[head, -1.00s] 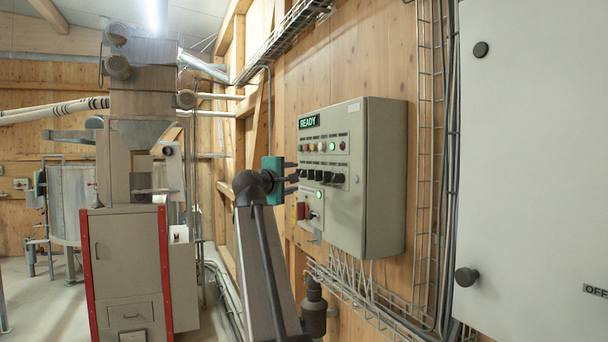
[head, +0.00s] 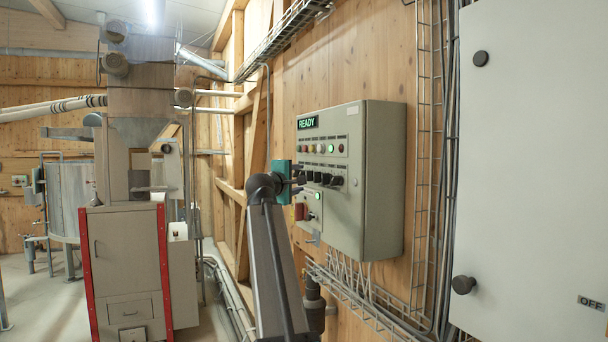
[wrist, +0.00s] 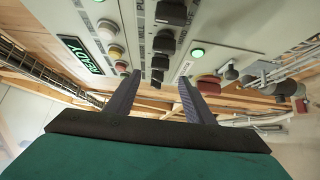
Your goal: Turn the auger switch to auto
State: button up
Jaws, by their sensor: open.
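The grey control box (head: 385,180) hangs on the wooden wall, with a row of black rotary switches (head: 325,180) on its front. Several black switches (wrist: 163,42) run up the picture, the nearest ones between the fingers. I cannot tell whether the fingertips touch anything.
A lit READY display (head: 308,123) and a row of lamps (head: 325,147) sit above the switches. A red switch (head: 300,211) and a lit green button (head: 318,196) are below. A large pale cabinet (head: 530,150) stands at the right. Wire cable trays (head: 425,170) run beside the box.

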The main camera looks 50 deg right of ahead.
aim_at(307, 176)
jog(key=p+x, duration=0.2)
jog(key=x, duration=0.4)
jog(key=shift+r, duration=0.15)
jog(key=shift+p+x, duration=0.45)
jog(key=shift+x, duration=0.35)
